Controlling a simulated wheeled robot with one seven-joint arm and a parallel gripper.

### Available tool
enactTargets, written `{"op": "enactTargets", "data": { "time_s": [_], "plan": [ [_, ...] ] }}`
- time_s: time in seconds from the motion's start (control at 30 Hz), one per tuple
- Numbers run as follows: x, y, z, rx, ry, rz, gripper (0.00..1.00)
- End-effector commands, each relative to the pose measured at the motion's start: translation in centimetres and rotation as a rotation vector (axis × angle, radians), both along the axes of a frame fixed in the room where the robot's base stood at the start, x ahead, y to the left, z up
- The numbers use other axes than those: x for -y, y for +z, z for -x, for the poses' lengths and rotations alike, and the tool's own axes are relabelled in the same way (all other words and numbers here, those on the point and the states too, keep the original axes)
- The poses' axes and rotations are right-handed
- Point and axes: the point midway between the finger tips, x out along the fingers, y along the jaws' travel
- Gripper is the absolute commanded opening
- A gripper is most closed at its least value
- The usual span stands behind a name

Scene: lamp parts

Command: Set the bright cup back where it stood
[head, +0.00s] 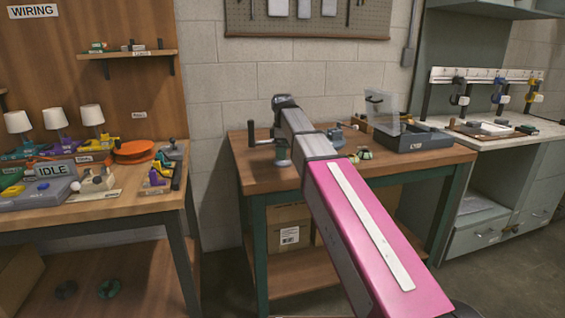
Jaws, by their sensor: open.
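I see no thing that I can clearly tell as the bright cup. My pink and grey arm reaches up and away across the middle bench (410,157) and covers part of its top. The arm ends in a dark part above the back of this bench, in front of the wall. I cannot make out my gripper's fingers there.
A grey box with a raised clear lid (412,137) and small greenish parts (364,153) lie right of my arm. The left bench (95,215) is crowded with lamps and an orange disc (133,150). A right counter (485,138) holds clamps. Bare floor shows between the benches.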

Motion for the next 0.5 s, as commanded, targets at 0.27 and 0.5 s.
{"op": "enactTargets", "data": {
  "time_s": [0.27,0.5],
  "plan": [
    [0.1,-3.6,-0.1,0.0,0.001,0.001,1.0],
    [0.1,-4.0,-0.2,0.001,0.001,0.0,1.0]
  ]
}}
